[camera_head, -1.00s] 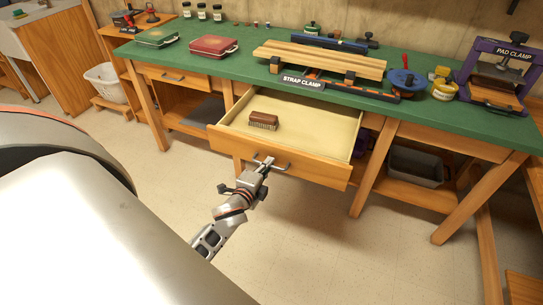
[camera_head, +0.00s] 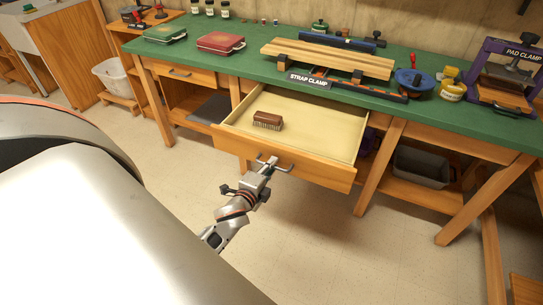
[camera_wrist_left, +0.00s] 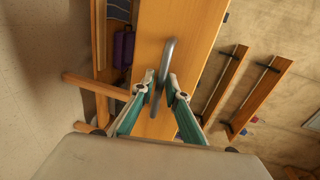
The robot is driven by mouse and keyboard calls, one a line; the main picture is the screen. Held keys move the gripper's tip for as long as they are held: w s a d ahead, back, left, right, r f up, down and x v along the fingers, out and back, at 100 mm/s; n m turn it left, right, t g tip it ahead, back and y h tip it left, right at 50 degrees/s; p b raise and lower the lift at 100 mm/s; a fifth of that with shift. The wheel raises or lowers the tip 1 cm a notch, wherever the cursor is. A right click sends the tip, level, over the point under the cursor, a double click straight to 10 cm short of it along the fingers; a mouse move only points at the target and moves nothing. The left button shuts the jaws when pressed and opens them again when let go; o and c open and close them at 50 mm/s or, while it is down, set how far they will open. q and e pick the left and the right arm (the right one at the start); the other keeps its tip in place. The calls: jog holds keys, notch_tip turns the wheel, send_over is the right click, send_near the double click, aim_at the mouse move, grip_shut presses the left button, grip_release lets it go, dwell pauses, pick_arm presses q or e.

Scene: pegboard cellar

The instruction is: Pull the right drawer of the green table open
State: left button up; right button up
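The green table (camera_head: 205,66) runs along the wall. Its right drawer (camera_head: 300,167) stands well open, with its pale interior showing and a brown brush (camera_head: 267,121) lying inside. The grey bar handle (camera_head: 284,168) is on the drawer's wooden front. My left gripper (camera_head: 266,163) is at the handle's left part. My right gripper is not in view.
The left drawer (camera_head: 178,72) is closed. A grey bin (camera_head: 422,167) sits on the lower shelf at right. Clamps, boards (camera_head: 330,58) and two cases (camera_head: 221,42) lie on the tabletop. The floor (camera_head: 330,240) before the drawer is clear.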

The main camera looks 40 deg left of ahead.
pick_arm(q)
jog(key=v, duration=1.2)
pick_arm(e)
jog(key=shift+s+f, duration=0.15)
pick_arm(q)
jog(key=s+d+f+n+g+h+p, duration=0.1)
jog(key=s+d+f+n+g+h, duration=0.1)
jog(key=s+d+f+n, duration=0.3)
jog(key=s+d+f+n+g+h+p, duration=0.1)
jog(key=s+d+f+n+h, duration=0.3)
jog(key=d, duration=0.8)
notch_tip(320, 180, down, 2)
jog(key=shift+s+d+f+n+g, duration=0.1)
jog(key=shift+s+d+n+g, duration=0.1)
jog(key=shift+s+n+g, duration=0.55)
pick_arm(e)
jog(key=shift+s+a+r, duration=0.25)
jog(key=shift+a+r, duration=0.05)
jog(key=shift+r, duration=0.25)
pick_arm(q)
jog(key=shift+w+n, duration=0.2)
jog(key=shift+n, duration=0.05)
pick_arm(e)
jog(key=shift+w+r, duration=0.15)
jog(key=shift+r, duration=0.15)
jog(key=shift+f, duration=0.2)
